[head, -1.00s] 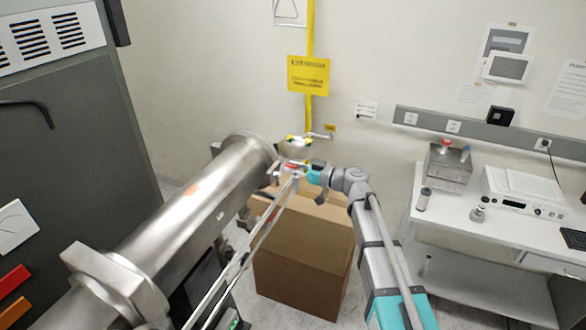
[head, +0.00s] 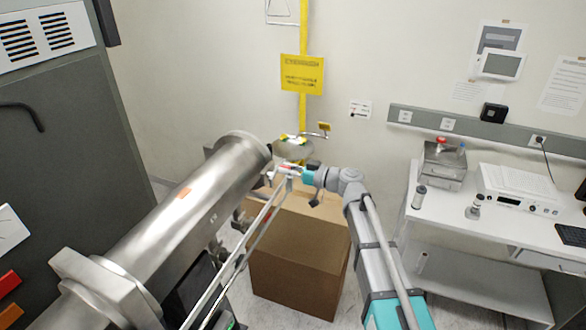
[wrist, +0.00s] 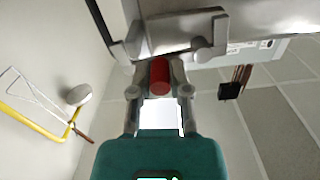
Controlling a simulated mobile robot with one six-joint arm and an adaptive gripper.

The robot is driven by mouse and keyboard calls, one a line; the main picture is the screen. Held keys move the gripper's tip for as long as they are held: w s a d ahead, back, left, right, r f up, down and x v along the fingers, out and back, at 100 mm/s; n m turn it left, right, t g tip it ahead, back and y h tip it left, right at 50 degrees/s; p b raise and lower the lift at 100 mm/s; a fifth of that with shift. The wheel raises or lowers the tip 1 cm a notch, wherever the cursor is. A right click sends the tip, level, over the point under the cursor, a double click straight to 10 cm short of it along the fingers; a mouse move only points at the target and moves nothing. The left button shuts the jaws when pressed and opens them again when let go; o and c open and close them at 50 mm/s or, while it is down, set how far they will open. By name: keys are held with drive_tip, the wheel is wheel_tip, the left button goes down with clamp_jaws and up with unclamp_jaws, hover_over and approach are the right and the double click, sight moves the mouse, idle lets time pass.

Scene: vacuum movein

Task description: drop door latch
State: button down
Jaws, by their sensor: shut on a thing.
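The metal vacuum chamber (head: 190,210) is a long cylinder lying on the left in the head view, its far end near my gripper (head: 289,171). In the wrist view my gripper (wrist: 159,85) is shut on a short red cylinder (wrist: 159,77), which looks like the grip of the door latch. Metal parts of the chamber end (wrist: 185,30) sit just beyond the fingertips. A greyish round plate (head: 294,150), perhaps the door, shows behind my gripper in the head view. How the latch sits against the door cannot be made out.
A cardboard box (head: 300,265) stands on the floor below my arm. A white bench (head: 470,235) with instruments is at the right. A dark cabinet (head: 60,150) stands at the left. A yellow pipe with a sign (head: 302,73) runs up the wall.

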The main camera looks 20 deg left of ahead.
idle(0.3)
drive_tip(key=c, duration=0.6)
unclamp_jaws()
drive_tip(key=shift+w+d+f, duration=0.1)
drive_tip(key=shift+w+d, duration=0.2)
drive_tip(key=shift+d, duration=5.75)
